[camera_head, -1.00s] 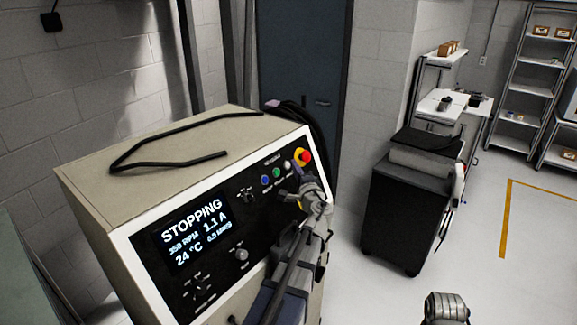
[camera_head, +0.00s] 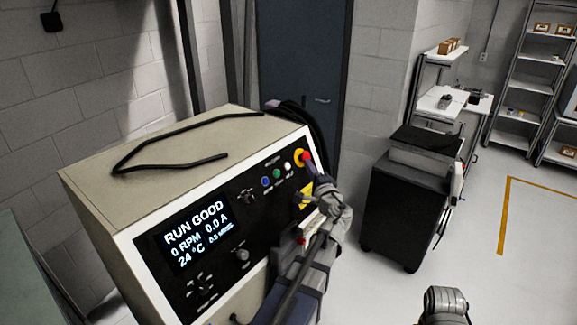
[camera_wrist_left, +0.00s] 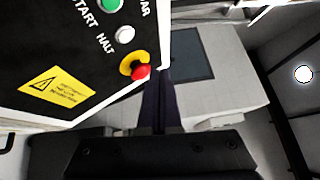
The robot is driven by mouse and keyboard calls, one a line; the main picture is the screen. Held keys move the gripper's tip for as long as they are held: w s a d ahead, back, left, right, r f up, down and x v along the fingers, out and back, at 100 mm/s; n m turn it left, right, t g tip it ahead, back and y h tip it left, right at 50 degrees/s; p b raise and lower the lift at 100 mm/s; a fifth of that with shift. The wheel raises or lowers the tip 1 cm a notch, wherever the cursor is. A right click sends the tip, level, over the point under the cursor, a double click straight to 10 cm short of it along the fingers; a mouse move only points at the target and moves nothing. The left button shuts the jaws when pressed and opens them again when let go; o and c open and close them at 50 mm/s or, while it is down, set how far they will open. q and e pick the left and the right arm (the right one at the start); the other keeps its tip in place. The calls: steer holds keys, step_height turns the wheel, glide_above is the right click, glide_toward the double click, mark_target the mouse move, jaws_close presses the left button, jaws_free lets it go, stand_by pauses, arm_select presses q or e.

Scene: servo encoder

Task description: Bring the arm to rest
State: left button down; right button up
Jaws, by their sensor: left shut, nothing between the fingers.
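My left gripper (camera_head: 311,170) is shut and empty, in front of the right end of the test cabinet's control panel (camera_head: 180,285). Its dark fingers also show in the left wrist view (camera_wrist_left: 158,85), just beside the red knob (camera_wrist_left: 139,72) on its yellow ring. In the head view the red knob (camera_head: 307,156) is at the fingertips; whether they touch cannot be told. The white HALT button (camera_wrist_left: 125,33) and green START button (camera_wrist_left: 109,4) are clear of the fingers. The display (camera_head: 197,233) reads RUN GOOD, 0 RPM, 0.0 A, 24 °C. My right gripper is not in view.
A black cable (camera_head: 165,144) lies on the cabinet top (camera_head: 100,175). A black cart (camera_head: 405,210) stands to the right, with open grey floor (camera_head: 380,295) in front. Shelves (camera_head: 520,100) and a dark door (camera_head: 300,75) are behind.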

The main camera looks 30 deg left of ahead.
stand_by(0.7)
arm_select(q)
steer(key=s+d+f+n+g+h+b, duration=0.2)
steer(key=s+d+f, duration=0.25)
steer(key=f, duration=0.35)
steer(key=s+d+f+n+g+h+b, duration=0.2)
steer(key=s+d+f+g+h+b, duration=0.1)
steer(key=d+f, duration=0.4)
steer(key=s+d+f+n+g+h+b, duration=0.2)
steer(key=s+d+f, duration=0.25)
steer(key=f, duration=0.45)
steer(key=s+d+f+g+h+b, duration=0.2)
steer(key=s+d+f+h, duration=0.1)
steer(key=s+d+f, duration=0.2)
steer(key=s+d+f+m+g+h+b, duration=0.1)
steer(key=s+d+f+g+h+b, duration=0.1)
steer(key=s+d+f, duration=0.3)
steer(key=s+d+g+h, duration=0.1)
steer(key=s+d, duration=0.3)
steer(key=d, duration=0.4)
steer(key=shift+f, duration=0.3)
